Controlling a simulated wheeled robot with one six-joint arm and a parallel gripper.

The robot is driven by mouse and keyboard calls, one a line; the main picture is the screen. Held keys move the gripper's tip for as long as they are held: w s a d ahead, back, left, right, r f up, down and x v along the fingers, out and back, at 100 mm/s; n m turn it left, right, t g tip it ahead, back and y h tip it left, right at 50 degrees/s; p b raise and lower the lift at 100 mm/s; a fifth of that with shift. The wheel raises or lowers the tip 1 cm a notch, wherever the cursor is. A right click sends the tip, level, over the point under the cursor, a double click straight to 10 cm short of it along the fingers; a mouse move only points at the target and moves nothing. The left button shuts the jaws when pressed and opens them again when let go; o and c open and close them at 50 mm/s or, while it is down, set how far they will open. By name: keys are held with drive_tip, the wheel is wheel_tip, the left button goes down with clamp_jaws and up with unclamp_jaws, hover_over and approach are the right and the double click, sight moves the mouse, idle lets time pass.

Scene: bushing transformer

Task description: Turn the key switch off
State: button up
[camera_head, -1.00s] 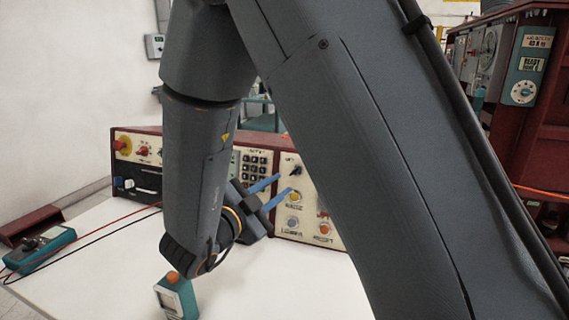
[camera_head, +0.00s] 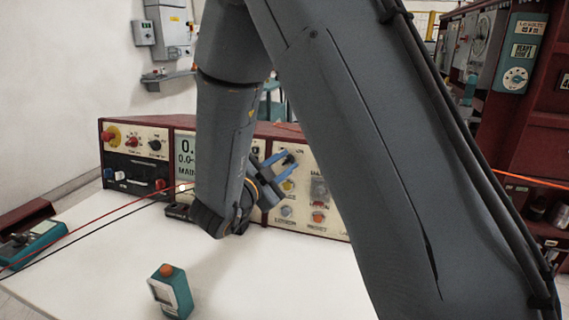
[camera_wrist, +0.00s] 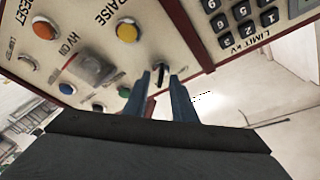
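The key switch, a small black key-like knob (camera_head: 291,159), is on the cream front panel of the console, upper right of its middle section. In the wrist view the black key (camera_wrist: 161,72) shows between my two blue fingertips, standing out from the panel. My gripper (camera_head: 284,167) reaches toward the panel with its fingers apart, on either side of the key; it also shows in the wrist view (camera_wrist: 162,80). I cannot tell whether either finger touches the key. The key's exact angle is hard to read.
A yellow button (camera_wrist: 128,32), an orange button (camera_wrist: 44,29) and a clear-covered switch (camera_wrist: 93,68) are near the key. A keypad (camera_wrist: 240,12) lies beyond a red divider. A teal handheld device (camera_head: 170,290) stands on the white table (camera_head: 240,270), with red and black cables at left.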

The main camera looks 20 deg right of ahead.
drive_tip(key=shift+c, duration=0.4)
clamp_jaws()
drive_tip(key=shift+n, duration=0.3)
drive_tip(key=n+t+p, duration=0.1)
drive_tip(key=n+p, duration=0.1)
drive_tip(key=n, duration=0.1)
drive_tip(key=shift+s+n+t+y+p, duration=0.1)
drive_tip(key=shift+n+t+y+p, duration=0.2)
drive_tip(key=shift+y, duration=0.1)
drive_tip(key=n+p, duration=0.1)
drive_tip(key=n, duration=0.1)
drive_tip(key=n+t+y+p, duration=0.1)
drive_tip(key=n, duration=0.2)
drive_tip(key=shift+r+n+t+p, duration=0.1)
drive_tip(key=shift+n+t+p, duration=0.2)
drive_tip(key=shift+p, duration=0.1)
drive_tip(key=shift+d+n+t+y+p, duration=0.1)
drive_tip(key=shift+n+t+y+p, duration=0.15)
drive_tip(key=shift+n+y+p, duration=1.3)
drive_tip(key=shift+a+n+t+y+p, duration=0.15)
drive_tip(key=shift+n+p, duration=0.35)
drive_tip(key=shift+n, duration=2.15)
drive_tip(key=shift+d+n+t+y+p, duration=0.25)
drive_tip(key=shift+n+y+p, duration=0.65)
drive_tip(key=shift+n, duration=1.2)
drive_tip(key=shift+a, duration=0.15)
